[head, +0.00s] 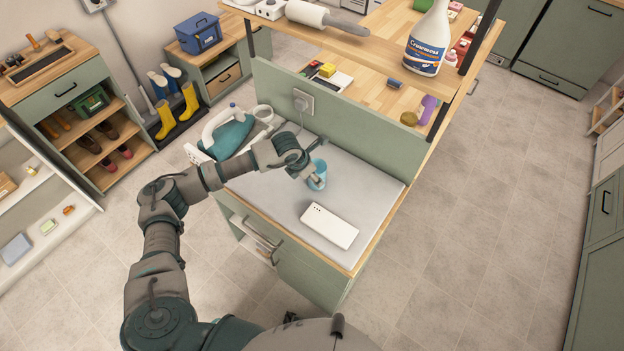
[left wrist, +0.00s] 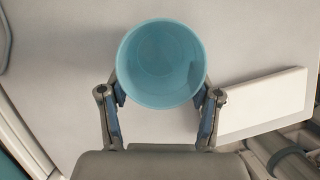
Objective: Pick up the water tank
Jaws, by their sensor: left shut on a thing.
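The water tank (head: 318,171) is a round, teal, open-topped container above or on the grey top of the green cabinet. In the left wrist view the water tank (left wrist: 162,62) shows from above, with its open mouth and inside visible. My left gripper (head: 312,179) reaches in from the left and is shut on it. In the left wrist view the fingers of my left gripper (left wrist: 161,96) are on either side of the tank's near part. The tank looks upright. I cannot tell whether its base touches the grey top. My right gripper is not in view.
A flat white block (head: 330,226) lies on the grey top (head: 365,190) near the tank. A teal and white iron-like appliance (head: 228,133) stands at the left end. A green panel (head: 340,118) and a wooden shelf (head: 385,65) with a white bottle (head: 428,42) rise behind.

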